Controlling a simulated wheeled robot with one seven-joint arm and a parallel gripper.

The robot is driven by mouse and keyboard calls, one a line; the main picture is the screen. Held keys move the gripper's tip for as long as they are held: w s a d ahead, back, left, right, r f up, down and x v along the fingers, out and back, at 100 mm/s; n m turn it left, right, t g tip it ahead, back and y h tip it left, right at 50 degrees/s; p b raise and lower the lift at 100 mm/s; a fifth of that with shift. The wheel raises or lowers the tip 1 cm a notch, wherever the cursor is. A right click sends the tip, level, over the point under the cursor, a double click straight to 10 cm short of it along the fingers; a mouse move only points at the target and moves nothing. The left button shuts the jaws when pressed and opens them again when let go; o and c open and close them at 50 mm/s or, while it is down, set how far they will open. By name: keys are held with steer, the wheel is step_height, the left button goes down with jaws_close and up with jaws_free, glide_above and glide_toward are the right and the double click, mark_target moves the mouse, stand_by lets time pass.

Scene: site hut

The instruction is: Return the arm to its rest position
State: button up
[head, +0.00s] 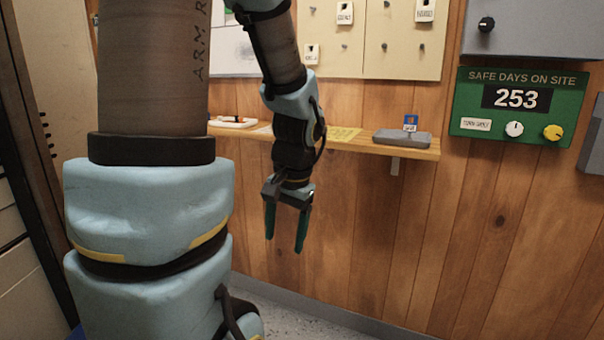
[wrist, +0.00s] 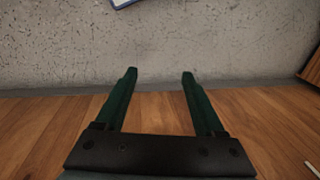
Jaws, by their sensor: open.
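My gripper (head: 286,246) hangs below my arm, its two dark green fingers pointing down in front of the wood-panelled wall. The fingers are apart with nothing between them. In the wrist view my gripper (wrist: 160,74) shows both fingers spread and empty. Beyond them are a grey speckled surface and wood boards. My arm comes down from the top of the head view, and its large near links cover much of the left side.
A narrow wooden shelf (head: 374,147) runs along the wall behind my gripper, bearing a grey holder (head: 402,139). A green "Safe days on site" board (head: 519,108) reading 253 hangs to the right. The wall below the shelf is clear. The speckled floor (head: 290,318) shows at the bottom.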

steer(key=s+a+f+n+h, duration=0.1)
steer(key=s+a+f+n, duration=0.1)
steer(key=a+n, duration=0.15)
step_height(320, 180, up, 18)
steer(key=p, duration=1.8)
steer(key=shift+n+t+h, duration=0.3)
steer(key=shift+n, duration=0.05)
steer(key=shift+s+d, duration=0.1)
